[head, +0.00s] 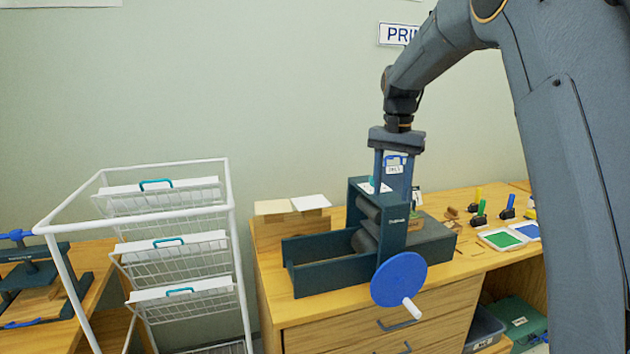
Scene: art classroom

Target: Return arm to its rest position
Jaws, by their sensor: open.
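My arm comes in from the upper right and bends down to my gripper (394,178). My gripper points downward in front of the dark printing press, its two fingers apart, with nothing seen held between them. The press (330,262) stands on the wooden cabinet, with rollers, a flat bed and a blue hand wheel (398,279) with a pale handle. The fingertips overlap the press's upper frame in the picture, so I cannot tell whether they touch it. A small white label (395,168) shows between the fingers.
A white wire rack (232,215) with several baskets stands left of the cabinet (345,325). The wall space above the rack is clear.

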